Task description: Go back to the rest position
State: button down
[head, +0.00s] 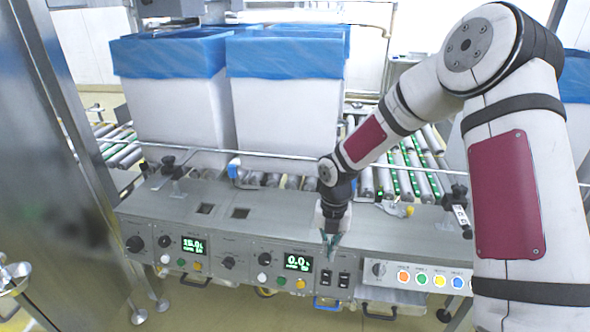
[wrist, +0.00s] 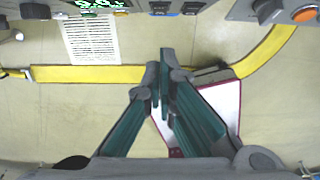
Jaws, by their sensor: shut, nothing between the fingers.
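My gripper (head: 331,243) hangs at the end of my arm, in front of the control panel of the machine, pointing down. In the wrist view its two green fingers (wrist: 163,88) are closed together at the tips with nothing between them. Below it the wrist view shows the floor. The control panel (head: 228,250) has two lit displays, knobs and coloured buttons, and its edge shows at the top of the wrist view.
White boxes with blue liners (head: 285,110) stand on the roller conveyor (head: 400,165) behind the panel. A metal cabinet (head: 45,170) stands at the left. A metal rail crosses in front of the boxes. Yellow tape (wrist: 90,74) marks the floor below.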

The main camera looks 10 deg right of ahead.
jog(key=s+d+r+m+h, duration=0.1)
jog(key=s+d+r+m, duration=0.1)
jog(key=s+r+m, duration=0.7)
jog(key=s+d+r+m+h, duration=0.25)
jog(key=s+r+m, duration=0.3)
jog(key=r, duration=0.65)
jog(key=s+a+r+m+t+y, duration=0.1)
jog(key=s+r+m+y, duration=0.15)
jog(key=s+m, duration=0.7)
jog(key=s+a+r+m+t+y, duration=0.1)
jog(key=s+r+m, duration=0.3)
jog(key=s+m, duration=0.6)
notch_tip(320, 180, up, 14)
jog(key=n+t+p, duration=0.1)
jog(key=t+p, duration=0.2)
jog(key=p, duration=1)
jog(key=shift+s+d+n, duration=0.2)
jog(key=shift+d+n, duration=0.1)
jog(key=shift+d, duration=0.05)
jog(key=shift+r, duration=0.1)
